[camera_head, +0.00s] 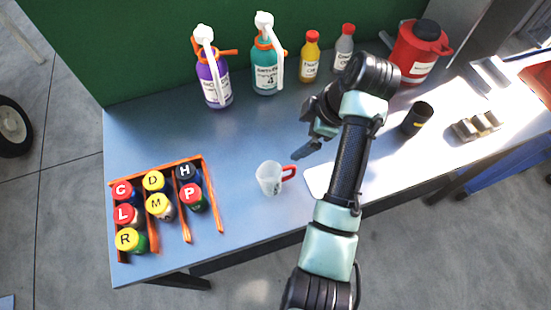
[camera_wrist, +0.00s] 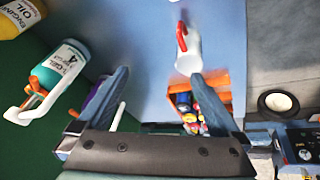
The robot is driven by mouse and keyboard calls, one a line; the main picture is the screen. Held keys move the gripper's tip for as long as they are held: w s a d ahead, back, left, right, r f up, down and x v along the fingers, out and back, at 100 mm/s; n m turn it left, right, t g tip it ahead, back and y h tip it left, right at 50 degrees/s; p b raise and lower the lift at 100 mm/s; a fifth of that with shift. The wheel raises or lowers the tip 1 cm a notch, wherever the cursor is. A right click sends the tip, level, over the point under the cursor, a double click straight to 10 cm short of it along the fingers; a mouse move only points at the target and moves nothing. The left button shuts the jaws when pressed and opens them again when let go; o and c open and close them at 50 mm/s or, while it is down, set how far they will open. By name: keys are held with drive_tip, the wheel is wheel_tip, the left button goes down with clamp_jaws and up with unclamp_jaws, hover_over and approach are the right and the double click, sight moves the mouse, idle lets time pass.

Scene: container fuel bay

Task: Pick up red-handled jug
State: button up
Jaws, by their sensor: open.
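The red-handled jug (camera_head: 268,180) is a small white cup-like vessel standing upright on the blue-grey table. Its red handle (camera_head: 289,172) points right in the head view. My gripper (camera_head: 304,142) is above the table, up and to the right of the jug, and apart from it. In the wrist view the jug (camera_wrist: 188,56) shows ahead of the right finger's tip, with its handle toward the top. My gripper (camera_wrist: 160,76) is open there, with nothing between its fingers.
An orange rack (camera_head: 182,160) with several lettered jars stands at the table's left. Two pump bottles (camera_head: 214,82) (camera_head: 266,72), two oil bottles (camera_head: 310,58) (camera_head: 343,52) and a red canister (camera_head: 415,55) line the back. A black cup (camera_head: 416,118) stands right of my arm. The table around the jug is clear.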

wheel_tip(320, 180, up, 2)
drive_tip(key=s+n+g+p, duration=0.1)
drive_tip(key=s+g+p, duration=0.1)
drive_tip(key=s, duration=0.1)
drive_tip(key=y+b, duration=0.1)
drive_tip(key=b, duration=0.5)
hover_over(279, 169)
drive_tip(key=s+d, duration=0.2)
wheel_tip(279, 169, down, 7)
drive_tip(key=shift+x, duration=2.7)
drive_tip(key=shift+w, duration=0.15)
clamp_jaws()
